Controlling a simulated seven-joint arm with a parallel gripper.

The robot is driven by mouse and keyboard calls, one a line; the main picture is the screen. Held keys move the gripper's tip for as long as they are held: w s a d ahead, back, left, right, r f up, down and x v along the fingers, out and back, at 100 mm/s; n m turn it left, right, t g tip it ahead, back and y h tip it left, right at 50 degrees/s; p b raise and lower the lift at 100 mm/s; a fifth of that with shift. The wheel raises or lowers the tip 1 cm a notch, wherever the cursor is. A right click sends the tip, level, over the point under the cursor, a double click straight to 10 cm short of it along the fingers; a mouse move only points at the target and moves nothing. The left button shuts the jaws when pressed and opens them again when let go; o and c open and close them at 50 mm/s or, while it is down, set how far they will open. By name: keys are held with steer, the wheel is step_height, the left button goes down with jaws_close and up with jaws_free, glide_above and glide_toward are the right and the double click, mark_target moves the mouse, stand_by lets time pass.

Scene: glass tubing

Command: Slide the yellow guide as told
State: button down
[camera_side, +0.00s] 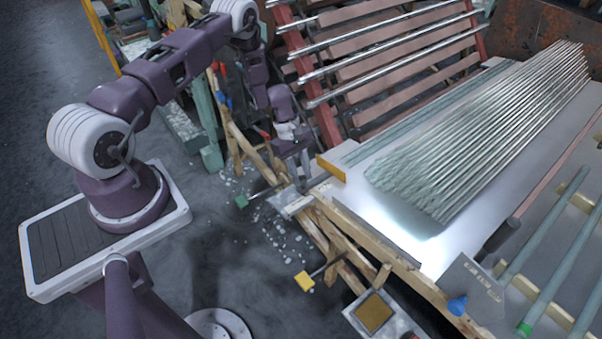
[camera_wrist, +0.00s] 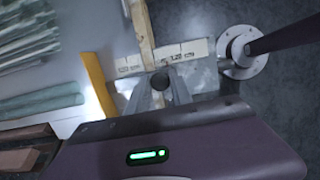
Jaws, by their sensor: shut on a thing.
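The yellow guide (camera_side: 330,168) is a short flat bar at the near left corner of the lit table. In the wrist view the yellow guide (camera_wrist: 98,85) stands upright in the picture, left of my fingers. My gripper (camera_side: 303,186) is low at the table's corner, right above a pale plate (camera_side: 296,205). In the wrist view my gripper (camera_wrist: 162,92) is shut on a dark round knob (camera_wrist: 160,80). Whether the knob joins the guide is hidden. The pale plate (camera_wrist: 192,50) bears small printed labels, too blurred to read surely.
A bundle of glass tubes (camera_side: 480,135) lies on the lit table (camera_side: 395,245). A tilted rack (camera_side: 385,50) of tubes stands behind. A green-ended rod (camera_side: 241,202) and a yellow-ended rod (camera_side: 304,281) jut out leftward. Wooden beams (camera_side: 385,262) edge the table. Broken bits litter the floor.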

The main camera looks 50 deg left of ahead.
steer(key=s, duration=0.5)
steer(key=shift+a, duration=0.1)
steer(key=c, duration=1.1)
jaws_free()
steer(key=shift+c, duration=0.2)
steer(key=v, duration=0.7)
steer(key=shift+r, duration=0.1)
